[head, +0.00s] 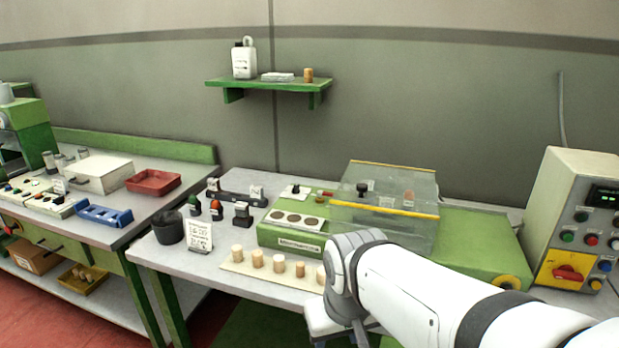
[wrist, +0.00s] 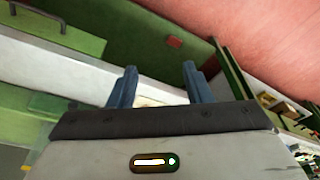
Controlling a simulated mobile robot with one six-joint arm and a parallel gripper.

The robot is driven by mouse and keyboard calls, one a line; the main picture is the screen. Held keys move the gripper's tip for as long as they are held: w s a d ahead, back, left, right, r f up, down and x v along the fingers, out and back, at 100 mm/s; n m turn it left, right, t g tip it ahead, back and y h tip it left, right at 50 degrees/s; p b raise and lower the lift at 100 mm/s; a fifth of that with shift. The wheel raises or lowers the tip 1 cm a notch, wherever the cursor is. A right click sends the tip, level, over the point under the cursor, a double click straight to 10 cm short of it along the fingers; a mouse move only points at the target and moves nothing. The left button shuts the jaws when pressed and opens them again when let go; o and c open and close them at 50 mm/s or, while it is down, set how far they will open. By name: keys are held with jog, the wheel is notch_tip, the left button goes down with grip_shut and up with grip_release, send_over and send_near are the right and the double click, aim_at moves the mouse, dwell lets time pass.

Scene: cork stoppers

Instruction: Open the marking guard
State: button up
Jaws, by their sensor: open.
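The marking guard (head: 388,214) is a clear box-like cover with yellow edge strips and a black knob (head: 362,189). It stands over the right part of the green marking machine (head: 292,238) and looks lowered. My arm crosses in front of the machine. My gripper shows in the wrist view (wrist: 157,86) with two blue-grey fingers apart and nothing between them. It points down past the table's front edge, away from the guard. In the head view the fingers are mostly hidden by my arm.
Several corks (head: 257,258) stand on a pale strip (head: 236,266) at the table's front. A control box (head: 574,222) with a red switch stands right. A dark cup (head: 168,226) and small sign (head: 199,236) stand left. A wall shelf (head: 270,84) hangs behind.

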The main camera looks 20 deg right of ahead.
jog(key=shift+o, duration=0.3)
jog(key=w+d+r+p, duration=0.2)
jog(key=w+r+p, duration=0.1)
jog(key=w+r, duration=0.4)
jog(key=shift+w+d+r+n+g, duration=0.2)
jog(key=shift+w+d+n+g, duration=0.1)
jog(key=shift+w, duration=0.1)
notch_tip(320, 180, up, 9)
jog(key=n+g+p, duration=0.2)
jog(key=p, duration=0.9)
send_over(362, 185)
jog(key=shift+a+r, duration=0.1)
jog(key=shift+r, duration=0.05)
jog(key=shift+w+f, duration=0.1)
jog(key=shift+f, duration=0.1)
notch_tip(362, 185, down, 8)
jog(key=shift+r+p, duration=0.2)
jog(key=shift+p, duration=0.7)
jog(key=shift+c, duration=0.3)
